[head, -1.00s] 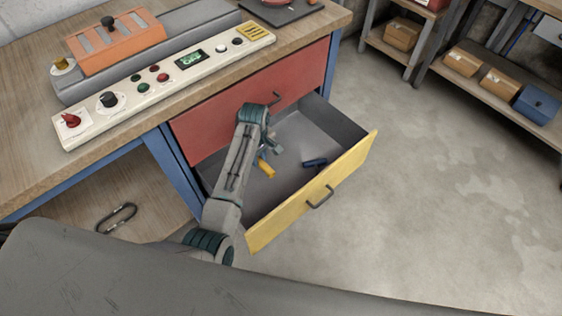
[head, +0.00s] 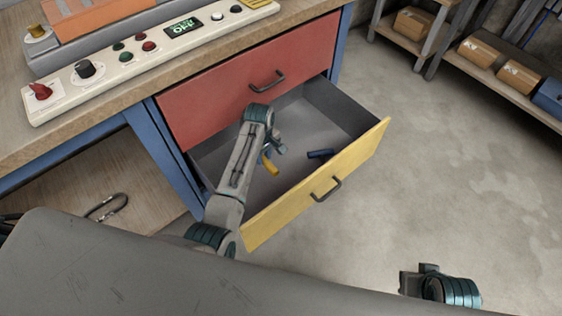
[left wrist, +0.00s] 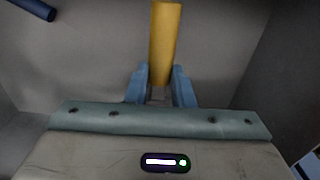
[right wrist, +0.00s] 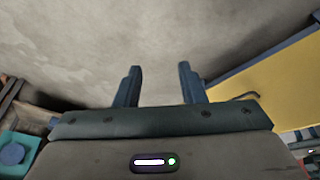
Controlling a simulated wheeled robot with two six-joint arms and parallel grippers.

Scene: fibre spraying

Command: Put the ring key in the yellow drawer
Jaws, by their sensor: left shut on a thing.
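The yellow drawer (head: 262,223) stands open below a red drawer, its grey inside bare apart from a small dark blue cylinder (head: 320,154) on the floor. My left gripper (head: 272,152) is inside the drawer space, shut on a yellow cylinder (left wrist: 164,42). In the left wrist view the cylinder points away from the fingers (left wrist: 161,88); I cannot tell whether it touches the drawer floor. A dark metal loop (head: 106,208) lies on the lower shelf at left; no thing is clearly recognisable as the ring key. My right gripper (right wrist: 160,82) is open and empty.
The red drawer (head: 225,85) is closed above the yellow one. A control panel (head: 150,55) with knobs and buttons lies on the bench top. Shelves with cardboard boxes (head: 481,50) stand at the back right. The floor (head: 450,170) right of the drawer is clear.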

